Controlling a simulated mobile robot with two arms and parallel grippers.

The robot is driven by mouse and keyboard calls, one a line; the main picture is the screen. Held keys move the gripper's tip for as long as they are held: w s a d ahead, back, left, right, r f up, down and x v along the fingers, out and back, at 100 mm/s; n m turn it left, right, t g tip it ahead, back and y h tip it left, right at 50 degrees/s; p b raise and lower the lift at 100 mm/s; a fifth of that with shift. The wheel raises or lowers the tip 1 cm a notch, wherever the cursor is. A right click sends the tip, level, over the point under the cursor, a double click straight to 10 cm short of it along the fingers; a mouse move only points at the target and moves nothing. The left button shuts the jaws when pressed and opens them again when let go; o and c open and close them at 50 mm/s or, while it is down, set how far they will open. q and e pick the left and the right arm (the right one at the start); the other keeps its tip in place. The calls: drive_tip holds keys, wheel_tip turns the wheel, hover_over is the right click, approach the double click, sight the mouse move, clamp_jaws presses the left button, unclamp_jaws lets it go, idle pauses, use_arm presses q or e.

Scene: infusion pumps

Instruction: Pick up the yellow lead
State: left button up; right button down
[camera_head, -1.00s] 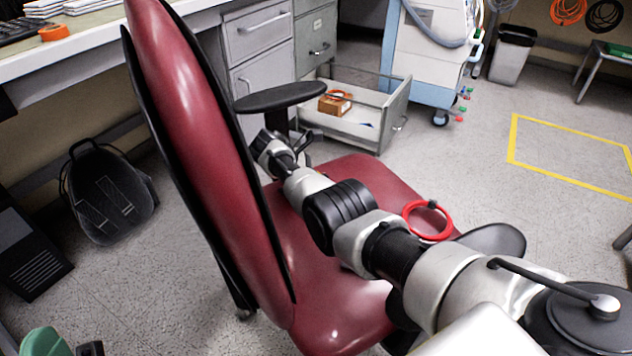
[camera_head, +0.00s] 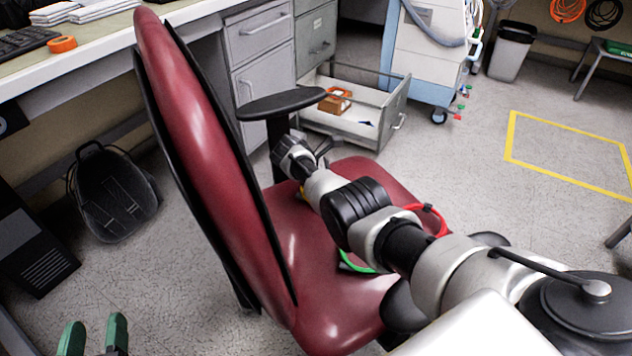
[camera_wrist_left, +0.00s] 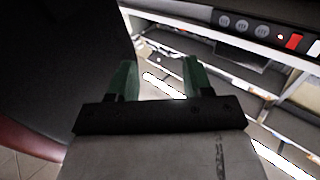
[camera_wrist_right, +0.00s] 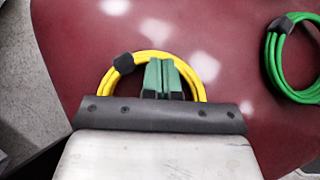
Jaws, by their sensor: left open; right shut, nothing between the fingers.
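The yellow lead (camera_wrist_right: 205,68) is a coiled loop with a black clip, lying on the dark red chair seat (camera_wrist_right: 222,25) in the right wrist view. Only a small bit of yellow (camera_head: 302,190) shows beside my right arm in the head view. My right gripper (camera_wrist_right: 163,78) is shut and empty, its green fingertips over the inside of the loop. Whether they touch the seat or lead I cannot tell. My left gripper (camera_head: 94,338) is open and empty at the lower left of the head view. It also shows in the left wrist view (camera_wrist_left: 159,79).
A green lead (camera_wrist_right: 275,62) lies on the seat to the right of the yellow one. A red lead (camera_head: 436,216) lies partly behind my right arm. The chair backrest (camera_head: 205,130) and armrest (camera_head: 282,103) stand close by. An open drawer (camera_head: 350,128) is behind.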

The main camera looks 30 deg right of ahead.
use_arm(q)
drive_tip(key=shift+s+a+f+g+y+p, duration=0.1)
drive_tip(key=shift+s+a+f+g+y, duration=0.05)
drive_tip(key=shift+f+g, duration=0.35)
drive_tip(key=shift+s+a+f+g+y+p, duration=0.1)
drive_tip(key=shift+f+g, duration=0.4)
drive_tip(key=shift+f, duration=0.05)
drive_tip(key=shift+s+a+f+g+y+p, duration=0.1)
drive_tip(key=shift+s+a+f+g+y, duration=0.05)
drive_tip(key=shift+f+g, duration=0.35)
